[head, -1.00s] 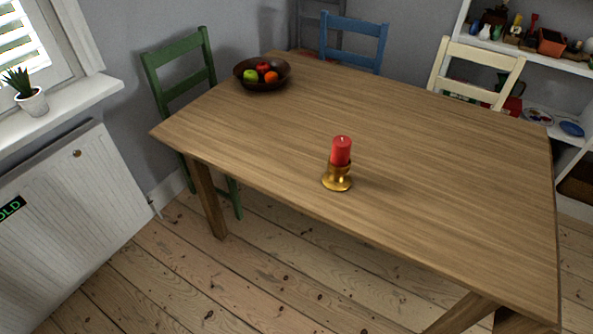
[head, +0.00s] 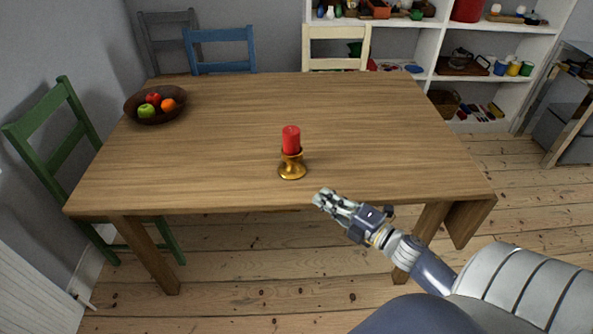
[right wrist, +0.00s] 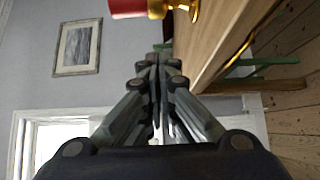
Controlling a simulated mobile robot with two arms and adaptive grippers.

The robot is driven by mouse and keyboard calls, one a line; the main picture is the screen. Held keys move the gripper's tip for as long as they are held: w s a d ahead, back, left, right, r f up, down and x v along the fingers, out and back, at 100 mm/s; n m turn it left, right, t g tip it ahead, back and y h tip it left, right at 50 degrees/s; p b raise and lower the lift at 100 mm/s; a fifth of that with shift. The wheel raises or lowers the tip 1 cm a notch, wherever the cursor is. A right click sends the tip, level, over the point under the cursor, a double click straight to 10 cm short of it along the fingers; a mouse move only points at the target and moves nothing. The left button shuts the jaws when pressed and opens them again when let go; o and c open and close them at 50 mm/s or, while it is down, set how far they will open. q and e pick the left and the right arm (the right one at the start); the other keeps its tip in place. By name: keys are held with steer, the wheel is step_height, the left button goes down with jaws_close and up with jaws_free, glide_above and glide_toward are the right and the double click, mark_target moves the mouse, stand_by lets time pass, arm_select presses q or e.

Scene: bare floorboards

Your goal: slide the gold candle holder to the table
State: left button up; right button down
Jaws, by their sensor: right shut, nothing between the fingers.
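The gold candle holder (head: 292,171) stands upright on the wooden table (head: 230,120), near its front edge, with a red candle (head: 291,140) in it. In the right wrist view the gold holder (right wrist: 186,8) and the red candle (right wrist: 130,7) show at the top edge, partly cut off. My right gripper (head: 319,197) is at the table's front edge, to the right of and nearer than the holder, apart from it. It is shut and empty, and its closed fingers (right wrist: 158,62) show in the right wrist view. My left gripper is not in view.
A dark bowl (head: 131,106) of fruit stands at the table's left end. A green chair (head: 62,135) is at the left; blue (head: 222,37) and cream (head: 336,33) chairs stand behind. White shelves (head: 432,50) line the back. The tabletop around the holder is clear.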

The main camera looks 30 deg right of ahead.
mark_target(292, 160)
steer(key=p+x, duration=0.1)
steer(key=x, duration=0.9)
steer(key=shift+a+r, duration=0.1)
steer(key=shift+r, duration=0.1)
steer(key=shift+w+d, duration=0.65)
steer(key=shift+w, duration=0.35)
steer(key=shift+w+d+f, duration=0.15)
steer(key=shift+w+d, duration=0.25)
steer(key=shift+w, duration=0.2)
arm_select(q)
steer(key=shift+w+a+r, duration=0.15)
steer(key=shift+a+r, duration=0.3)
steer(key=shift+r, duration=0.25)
